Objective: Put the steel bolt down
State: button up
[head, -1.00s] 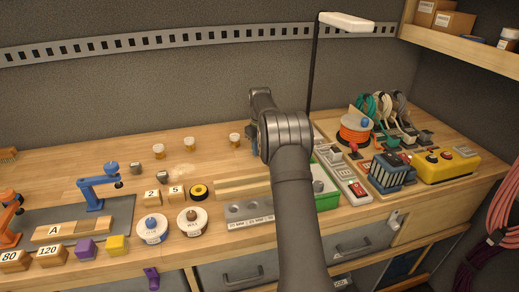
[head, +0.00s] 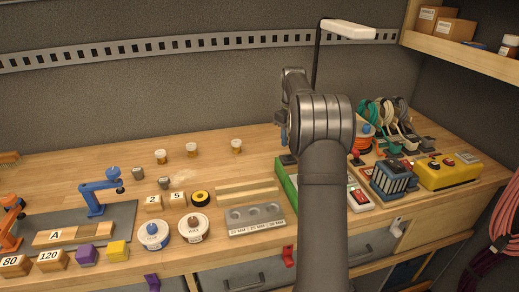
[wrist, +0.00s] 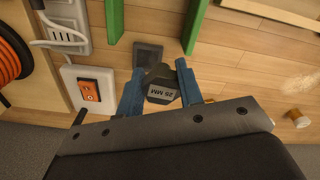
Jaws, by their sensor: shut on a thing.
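In the wrist view, the steel bolt (wrist: 161,88) is a dark grey, faceted piece with a "25 MM" label on the side facing the camera. My gripper (wrist: 159,72) has its two blue fingers on either side of it and is shut on it. I cannot tell the height of the bolt above the surface. In the head view my arm hides the bolt; only a bit of blue finger (head: 283,131) shows.
A grey block (head: 255,228) with round recesses and size labels lies left of the green-walled tray (head: 284,181). A white switch box (wrist: 90,88) and an orange cable reel (wrist: 8,62) are close by my gripper.

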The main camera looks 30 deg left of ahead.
jog(key=s+a+n, duration=0.1)
jog(key=s+a, duration=0.5)
jog(key=s, duration=0.3)
jog(key=s+a, duration=0.6)
jog(key=s, duration=0.3)
send_over(202, 184)
notch_tip(202, 184, down, 6)
jog(key=shift+w+d+f, duration=0.1)
jog(key=shift+d, duration=0.05)
jog(key=shift+a+f, duration=0.3)
jog(key=shift+f, duration=1.85)
jog(key=shift+f, duration=0.2)
jog(key=o, duration=1)
jog(key=shift+r, duration=0.1)
